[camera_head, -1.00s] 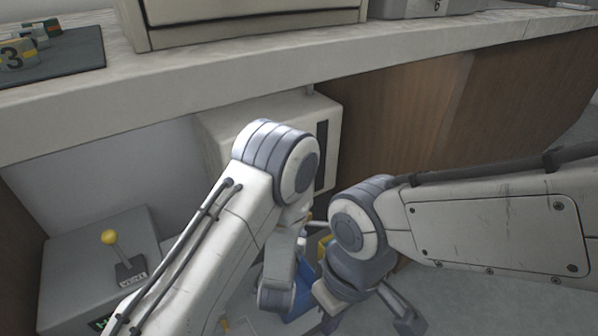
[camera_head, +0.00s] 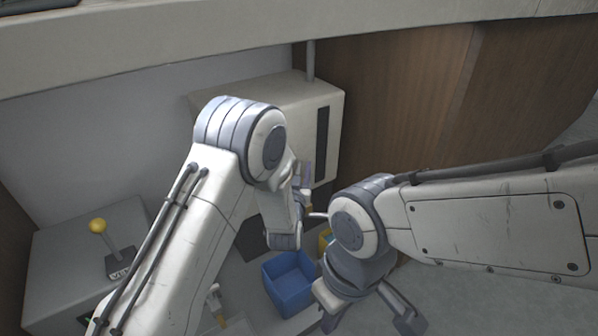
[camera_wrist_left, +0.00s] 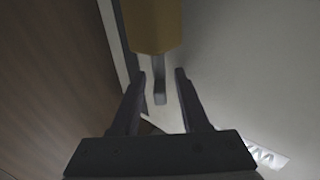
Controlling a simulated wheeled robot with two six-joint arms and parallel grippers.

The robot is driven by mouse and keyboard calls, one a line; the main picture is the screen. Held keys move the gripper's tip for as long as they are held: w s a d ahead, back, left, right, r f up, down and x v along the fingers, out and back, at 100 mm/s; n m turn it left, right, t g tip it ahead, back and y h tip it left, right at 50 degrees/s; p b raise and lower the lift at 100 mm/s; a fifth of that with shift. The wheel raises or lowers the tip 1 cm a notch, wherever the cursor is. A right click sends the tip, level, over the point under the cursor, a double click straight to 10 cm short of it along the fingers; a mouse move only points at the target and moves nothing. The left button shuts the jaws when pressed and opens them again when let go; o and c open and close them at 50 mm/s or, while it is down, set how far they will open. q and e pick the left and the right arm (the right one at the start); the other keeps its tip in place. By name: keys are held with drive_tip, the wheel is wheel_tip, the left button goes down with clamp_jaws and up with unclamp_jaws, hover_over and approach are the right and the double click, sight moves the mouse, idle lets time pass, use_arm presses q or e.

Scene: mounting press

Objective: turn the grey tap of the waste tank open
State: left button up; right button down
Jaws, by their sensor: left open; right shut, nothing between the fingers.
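The waste tank (camera_head: 265,100) is a pale box under the counter with a dark upright strip on its front. It also fills the right of the left wrist view (camera_wrist_left: 250,70). There a brass-coloured tap body (camera_wrist_left: 152,25) carries a short grey tap lever (camera_wrist_left: 158,82). My left gripper (camera_wrist_left: 160,75) is open, with one finger on each side of the lever and gaps visible. In the head view my left gripper (camera_head: 304,190) is at the tank's front, mostly hidden by its arm; the tap is unclear there.
A blue bin (camera_head: 289,284) stands below the tank. A grey box with a yellow-knobbed lever (camera_head: 98,227) is at the left. The counter edge (camera_head: 200,55) overhangs above, and a wooden panel (camera_head: 400,110) is right of the tank. Open floor (camera_head: 480,290) lies at the lower right.

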use_arm(q)
drive_tip(key=shift+c, duration=0.3)
clamp_jaws()
drive_tip(key=shift+y, duration=0.3)
drive_tip(key=n+y+p, duration=0.2)
drive_tip(key=y, duration=0.1)
drive_tip(key=shift+d+n+y, duration=0.15)
drive_tip(key=shift+n+y, duration=0.25)
drive_tip(key=n+y+p, duration=0.1)
drive_tip(key=n+y, duration=0.1)
drive_tip(key=y, duration=0.1)
drive_tip(key=shift+g+y, duration=0.3)
drive_tip(key=shift+g, duration=0.1)
drive_tip(key=shift+s+f+n+g+y+p, duration=0.1)
drive_tip(key=shift+n+g+y+p, duration=0.8)
drive_tip(key=shift+n+y, duration=0.9)
drive_tip(key=shift+y, duration=0.5)
